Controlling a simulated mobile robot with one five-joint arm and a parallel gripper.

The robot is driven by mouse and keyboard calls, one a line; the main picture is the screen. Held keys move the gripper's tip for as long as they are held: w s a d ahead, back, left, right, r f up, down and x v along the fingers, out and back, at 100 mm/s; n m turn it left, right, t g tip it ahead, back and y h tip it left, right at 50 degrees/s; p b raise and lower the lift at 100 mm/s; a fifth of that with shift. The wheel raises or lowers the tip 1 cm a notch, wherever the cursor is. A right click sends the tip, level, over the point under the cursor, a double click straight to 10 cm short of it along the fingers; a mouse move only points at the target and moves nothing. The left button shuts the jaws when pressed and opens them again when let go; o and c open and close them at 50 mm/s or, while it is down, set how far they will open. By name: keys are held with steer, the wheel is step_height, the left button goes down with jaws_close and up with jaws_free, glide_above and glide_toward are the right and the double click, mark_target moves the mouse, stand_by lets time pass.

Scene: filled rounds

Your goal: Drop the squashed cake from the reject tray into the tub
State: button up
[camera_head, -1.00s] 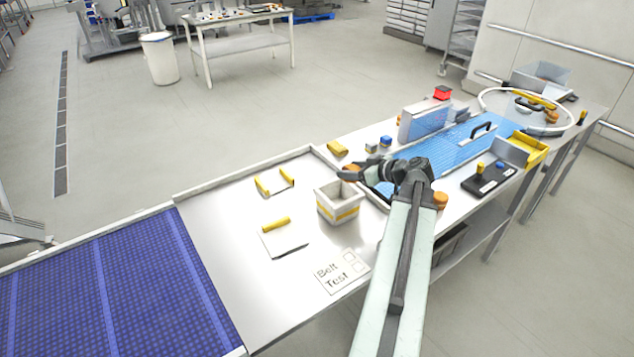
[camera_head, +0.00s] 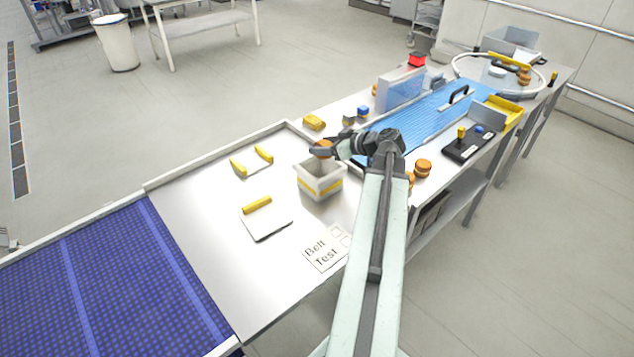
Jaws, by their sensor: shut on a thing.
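The tub (camera_head: 321,187) is a white square box with a yellow band, open at the top, standing on the steel table. My gripper (camera_head: 322,150) is just above the tub's far rim, shut on a small orange-brown cake (camera_head: 324,144). The fingers partly hide the cake, so its shape is hard to tell. The cake appears over the tub's opening, apart from it. I cannot make out which tray is the reject tray.
Round cakes (camera_head: 423,167) sit right of my arm. A blue belt (camera_head: 430,122) runs to the back right. A control box (camera_head: 470,143) stands at right.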

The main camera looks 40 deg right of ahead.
steer(key=o, duration=0.9)
steer(key=shift+o, duration=0.2)
steer(key=a+p+v, duration=0.1)
steer(key=p+v, duration=0.2)
steer(key=v, duration=0.5)
steer(key=shift+d+p, duration=0.3)
steer(key=shift+d, duration=0.2)
steer(key=shift+w+a, duration=0.1)
steer(key=shift+w, duration=0.05)
